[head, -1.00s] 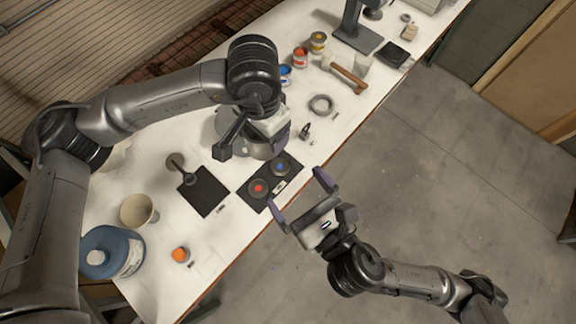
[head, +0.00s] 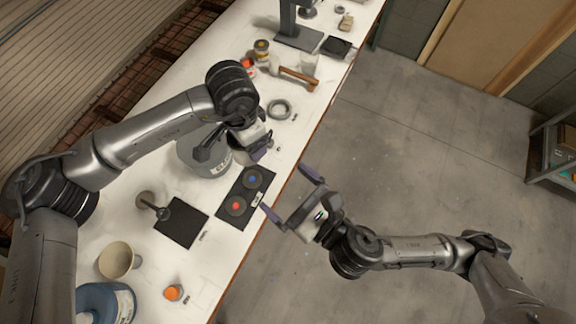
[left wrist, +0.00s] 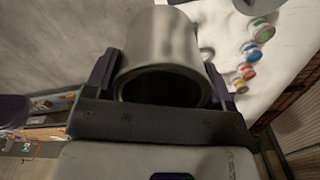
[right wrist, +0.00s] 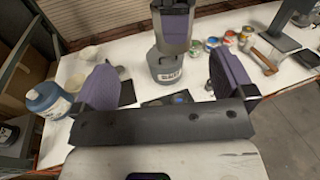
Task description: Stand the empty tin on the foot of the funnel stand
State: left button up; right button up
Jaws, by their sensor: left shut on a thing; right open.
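My left gripper (head: 254,146) is shut on the empty tin (left wrist: 162,40), a plain grey metal cylinder. Its dark open mouth faces the left wrist camera; in the head view my gripper mostly hides it.
A large grey labelled container (head: 196,157) stands close beside my left gripper. A black mat (head: 246,194) carries a red and a blue disc. A wooden-handled tool (head: 298,78) lies farther along.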

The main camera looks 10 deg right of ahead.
pick_arm(q)
jog(key=shift+d, duration=0.1)
pick_arm(e)
jog(key=w+d+f, duration=0.3)
jog(key=w+d, duration=0.1)
jog(key=w, duration=0.1)
jog(key=w+a+y, duration=0.1)
jog(key=w+a, duration=0.1)
jog(key=a, duration=0.1)
jog(key=w+a+g+y, duration=0.1)
jog(key=w+a, duration=0.1)
jog(key=a, duration=0.2)
jog(key=w+a+r+n+y, duration=0.1)
jog(key=w+a, duration=0.2)
jog(key=shift+a+g, duration=0.2)
jog(key=shift+g, duration=0.2)
jog(key=shift+c, duration=0.5)
